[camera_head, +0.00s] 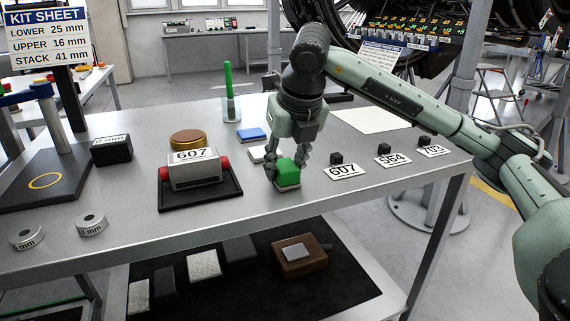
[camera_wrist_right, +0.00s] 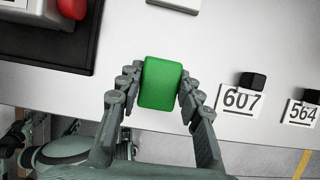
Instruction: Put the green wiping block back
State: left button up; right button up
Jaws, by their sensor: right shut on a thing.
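The green wiping block (camera_head: 288,172) has a green top and a pale lower layer. My right gripper (camera_head: 285,172) is shut on it, with a finger on each side. In the right wrist view the green block (camera_wrist_right: 161,83) sits between the two fingers of the right gripper (camera_wrist_right: 157,90). The block is at or just above the grey table top; I cannot tell if it touches. A white block (camera_head: 262,153) and a blue block (camera_head: 252,134) lie behind it on the table. My left gripper is not in view.
A grey device labelled 607 with red ends (camera_head: 194,170) stands on a black tray (camera_head: 203,196) to the left. Number cards with black cubes, starting at 607 (camera_head: 343,171), stand to the right. A green stick in a clear cup (camera_head: 230,106) stands behind.

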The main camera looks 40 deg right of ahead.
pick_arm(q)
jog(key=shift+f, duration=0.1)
pick_arm(e)
jog(key=shift+f, duration=0.1)
jog(key=o, duration=1.1)
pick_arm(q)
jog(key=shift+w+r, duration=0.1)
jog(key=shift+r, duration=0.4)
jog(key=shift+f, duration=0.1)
pick_arm(e)
jog(key=shift+r, duration=0.25)
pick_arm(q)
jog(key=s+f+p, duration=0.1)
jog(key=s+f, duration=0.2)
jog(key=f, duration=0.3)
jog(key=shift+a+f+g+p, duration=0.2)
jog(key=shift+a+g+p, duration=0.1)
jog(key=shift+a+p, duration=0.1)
pick_arm(e)
jog(key=shift+v, duration=5.9)
